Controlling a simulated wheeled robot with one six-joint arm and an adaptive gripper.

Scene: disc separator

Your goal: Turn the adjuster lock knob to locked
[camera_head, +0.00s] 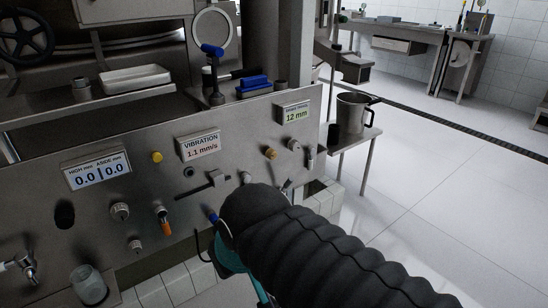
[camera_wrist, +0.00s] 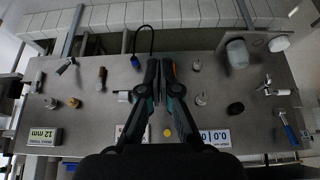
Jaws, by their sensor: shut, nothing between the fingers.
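My gripper (camera_wrist: 161,66) is shut and empty, its two fingers close together in front of the steel control panel (camera_head: 92,208). In the head view my black arm hides most of it. No label names the adjuster lock knob, so I cannot tell which control it is. A brass knob (camera_head: 270,152) and a small grey knob (camera_head: 295,143) sit below the 12 mm display (camera_head: 294,113). In the wrist view the brass knob (camera_wrist: 74,103) and grey knob (camera_wrist: 50,103) are at the left, apart from my fingers. An orange-handled lever (camera_head: 162,220) is partly hidden behind a finger in the wrist view.
A slider (camera_head: 205,185), silver knobs (camera_head: 120,210) and a yellow button (camera_head: 157,157) also stick out from the panel. A glass cup (camera_head: 88,284) is at lower left. A metal jug (camera_head: 350,112) stands on a side table at right. The floor (camera_head: 450,190) beyond is clear.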

